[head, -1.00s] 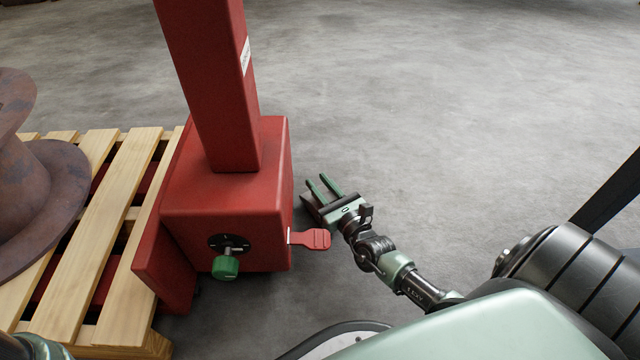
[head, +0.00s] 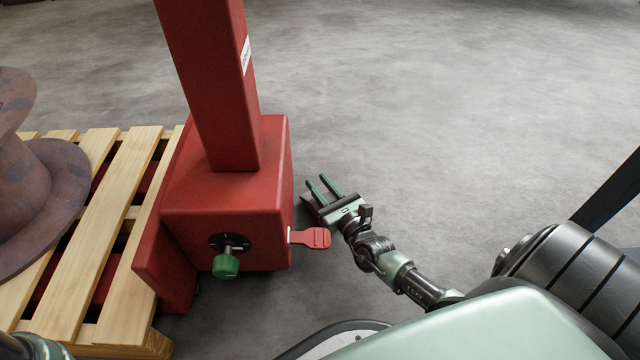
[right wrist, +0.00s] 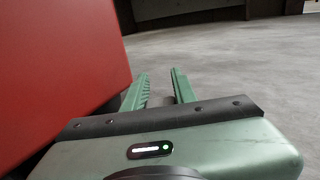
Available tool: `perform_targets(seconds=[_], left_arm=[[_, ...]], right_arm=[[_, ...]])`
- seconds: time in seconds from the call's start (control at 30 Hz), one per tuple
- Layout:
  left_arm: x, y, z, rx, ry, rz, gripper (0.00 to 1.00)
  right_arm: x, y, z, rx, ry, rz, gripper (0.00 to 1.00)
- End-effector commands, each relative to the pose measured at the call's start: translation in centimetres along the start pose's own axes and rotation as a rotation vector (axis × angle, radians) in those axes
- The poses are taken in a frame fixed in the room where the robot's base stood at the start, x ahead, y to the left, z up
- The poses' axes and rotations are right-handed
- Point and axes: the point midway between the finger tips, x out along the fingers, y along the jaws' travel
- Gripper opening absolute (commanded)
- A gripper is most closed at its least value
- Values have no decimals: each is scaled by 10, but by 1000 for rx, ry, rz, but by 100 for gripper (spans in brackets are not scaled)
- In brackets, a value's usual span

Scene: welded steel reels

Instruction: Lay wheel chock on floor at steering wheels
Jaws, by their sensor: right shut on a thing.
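My left gripper is out of view.
A wooden pallet (head: 100,215) with a rusty steel reel (head: 45,195) stands on the left. The red pedal (head: 312,238) sticks out close to my right wrist. The concrete floor (head: 450,120) beyond and to the right is clear.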

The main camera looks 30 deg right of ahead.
Motion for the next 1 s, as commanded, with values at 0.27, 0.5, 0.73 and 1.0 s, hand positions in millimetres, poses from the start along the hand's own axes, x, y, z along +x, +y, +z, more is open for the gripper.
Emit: perform_targets(seconds=[0.27, 0.5, 0.73, 1.0], left_arm=[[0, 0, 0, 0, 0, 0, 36], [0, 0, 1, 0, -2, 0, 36], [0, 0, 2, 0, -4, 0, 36], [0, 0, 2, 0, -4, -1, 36]], right_arm=[[0, 0, -3, -1, -2, 0, 0], [0, 0, -6, -1, -1, 0, 0], [0, 0, -8, 0, -2, -1, 0], [0, 0, -8, 0, -2, -1, 0]])
